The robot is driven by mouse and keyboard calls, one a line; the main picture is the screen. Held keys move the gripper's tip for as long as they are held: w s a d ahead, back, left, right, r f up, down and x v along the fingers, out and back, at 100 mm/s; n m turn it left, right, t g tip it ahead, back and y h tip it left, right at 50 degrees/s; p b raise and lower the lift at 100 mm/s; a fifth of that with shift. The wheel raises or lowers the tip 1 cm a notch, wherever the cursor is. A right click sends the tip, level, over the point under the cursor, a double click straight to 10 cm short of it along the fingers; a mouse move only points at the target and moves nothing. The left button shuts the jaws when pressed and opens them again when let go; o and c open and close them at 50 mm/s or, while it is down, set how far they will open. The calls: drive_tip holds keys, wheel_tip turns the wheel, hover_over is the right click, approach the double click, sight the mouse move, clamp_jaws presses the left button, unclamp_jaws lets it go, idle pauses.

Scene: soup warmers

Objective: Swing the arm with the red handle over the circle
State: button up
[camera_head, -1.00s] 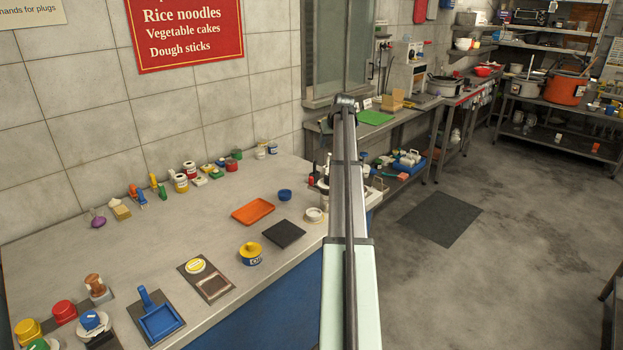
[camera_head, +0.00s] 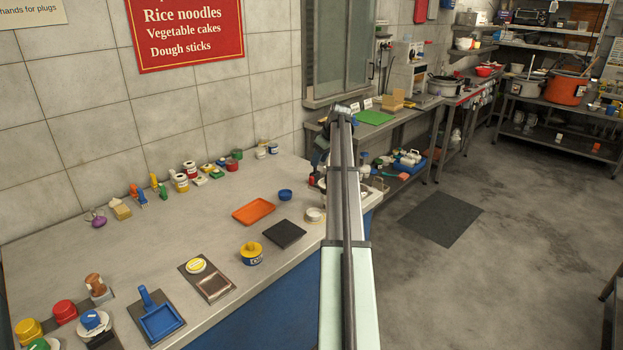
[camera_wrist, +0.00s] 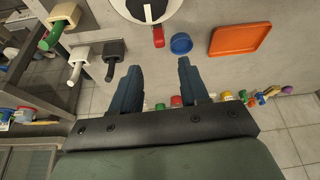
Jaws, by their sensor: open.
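Grey bars run up from the handle across the plate. The plate is cut off by the frame, and I cannot tell whether it is the circle. My gripper (camera_wrist: 160,65) is open and empty. Its two dark blue fingers point toward the handle, which appears between and just beyond the tips, apart from them. In the head view the red handle (camera_head: 312,180) is small, and my arm hides much of this area.
A small blue bowl (camera_wrist: 181,43) stands right of the handle, close to the right fingertip in the picture. An orange tray (camera_wrist: 240,38) lies further right. Green (camera_wrist: 52,37), white (camera_wrist: 75,72) and black (camera_wrist: 110,70) handled pieces are at left.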

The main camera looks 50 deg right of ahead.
sight(312, 177)
drive_tip(key=x, duration=1)
drive_tip(key=shift+w+f, duration=0.15)
clamp_jaws()
idle(0.4)
